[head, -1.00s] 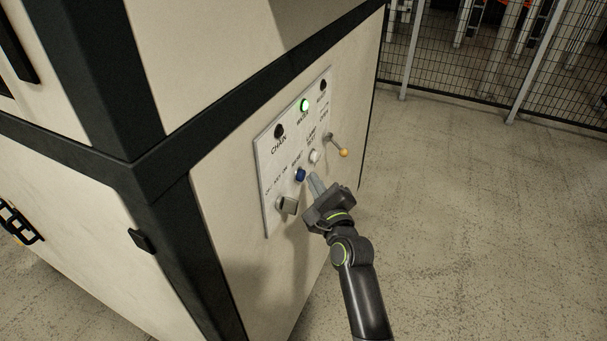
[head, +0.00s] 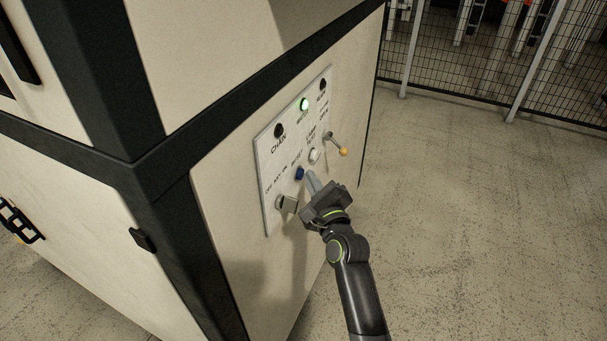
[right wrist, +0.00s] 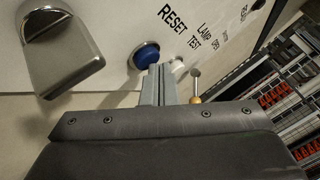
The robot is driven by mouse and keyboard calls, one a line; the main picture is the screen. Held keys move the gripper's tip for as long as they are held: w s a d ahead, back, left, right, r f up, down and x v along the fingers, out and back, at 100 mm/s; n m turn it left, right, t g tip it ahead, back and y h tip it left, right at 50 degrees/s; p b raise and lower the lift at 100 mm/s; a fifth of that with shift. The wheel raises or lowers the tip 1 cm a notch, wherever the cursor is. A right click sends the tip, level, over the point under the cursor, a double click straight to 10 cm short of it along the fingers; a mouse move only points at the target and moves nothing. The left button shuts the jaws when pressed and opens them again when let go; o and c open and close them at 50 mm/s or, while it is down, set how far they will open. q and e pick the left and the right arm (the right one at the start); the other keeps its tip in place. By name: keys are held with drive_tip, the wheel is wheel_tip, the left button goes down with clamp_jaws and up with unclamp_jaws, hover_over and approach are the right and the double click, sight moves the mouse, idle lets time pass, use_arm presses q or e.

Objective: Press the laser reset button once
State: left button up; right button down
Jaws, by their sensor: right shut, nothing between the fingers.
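The blue button (head: 300,173) sits on the white control panel (head: 268,160) on the side of the cabinet. In the right wrist view the blue button (right wrist: 146,54) is large, with the label RESET beside it. My right gripper (head: 311,175) is shut and empty, its fingertips close to the blue button, at its right in the head view. In the right wrist view the shut fingers (right wrist: 158,72) overlap the lower right edge of the button; I cannot tell whether they touch it. My left gripper is not in view.
A metal rotary switch (head: 287,204) is left of the blue button. A white button (head: 314,155) and a lever with an orange knob (head: 343,151) are to its right. A green lamp (head: 304,104) is lit above. Open floor (head: 460,210) lies right, before a mesh fence (head: 480,70).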

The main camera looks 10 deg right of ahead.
idle(0.6)
drive_tip(key=shift+s+d, duration=0.45)
drive_tip(key=shift+d, duration=0.15)
drive_tip(key=shift+s+d+p, duration=0.35)
drive_tip(key=shift+s+d, duration=0.4)
drive_tip(key=shift+d, duration=0.3)
drive_tip(key=shift+s+d+p, duration=0.3)
drive_tip(key=shift+s+d, duration=0.4)
drive_tip(key=shift+d, duration=0.3)
